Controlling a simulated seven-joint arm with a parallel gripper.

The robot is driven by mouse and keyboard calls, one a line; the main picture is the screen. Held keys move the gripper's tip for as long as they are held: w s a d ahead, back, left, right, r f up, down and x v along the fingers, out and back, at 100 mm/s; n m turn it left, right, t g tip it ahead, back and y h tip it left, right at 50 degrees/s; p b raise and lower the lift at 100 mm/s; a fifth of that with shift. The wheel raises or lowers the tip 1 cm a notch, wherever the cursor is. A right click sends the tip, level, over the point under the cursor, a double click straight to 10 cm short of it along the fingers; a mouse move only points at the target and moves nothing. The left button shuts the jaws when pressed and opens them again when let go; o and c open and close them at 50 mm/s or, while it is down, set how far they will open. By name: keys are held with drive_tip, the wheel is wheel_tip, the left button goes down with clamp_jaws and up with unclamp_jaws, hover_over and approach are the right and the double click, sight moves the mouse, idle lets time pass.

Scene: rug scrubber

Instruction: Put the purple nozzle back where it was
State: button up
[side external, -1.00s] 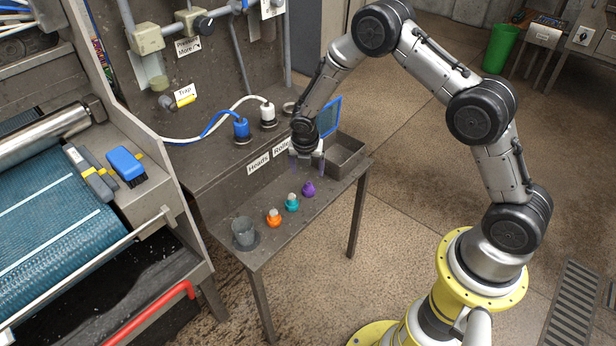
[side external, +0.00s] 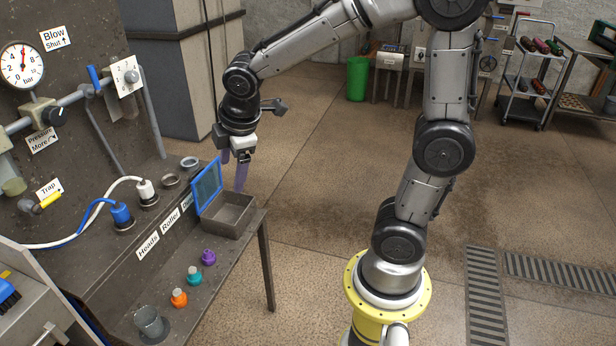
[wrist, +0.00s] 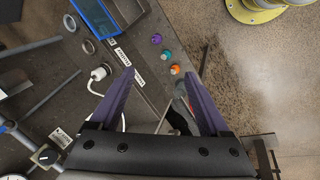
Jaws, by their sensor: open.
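The purple nozzle (side external: 208,257) stands on the front ledge of the metal bench (side external: 233,262), at the bin end of a row with the teal nozzle (side external: 194,275) and the orange nozzle (side external: 179,297). In the wrist view the purple nozzle (wrist: 156,39) shows beyond the fingertips, apart from them. My gripper (side external: 234,174) is open and empty, in the air by the grey bin, above and behind the row. Its purple fingers (wrist: 158,73) are spread, with nothing between them in the wrist view.
A grey bin (side external: 247,228) with a raised blue-framed lid (side external: 207,187) stands at the bench end. A clear cup (side external: 150,322) is near the orange nozzle. White (side external: 145,190) and blue (side external: 121,213) plugs with hoses sit behind the labels. Open floor lies to the right.

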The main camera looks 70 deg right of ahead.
drive_tip(key=s+a+r+m+t+y, duration=0.1)
drive_tip(key=s+r+m, duration=0.1)
drive_tip(key=s+m, duration=0.3)
drive_tip(key=s+a+r+m, duration=0.1)
drive_tip(key=s+m, duration=0.4)
drive_tip(key=s, duration=0.7)
drive_tip(key=shift+a+r+t+y, duration=0.4)
drive_tip(key=shift+a, duration=0.35)
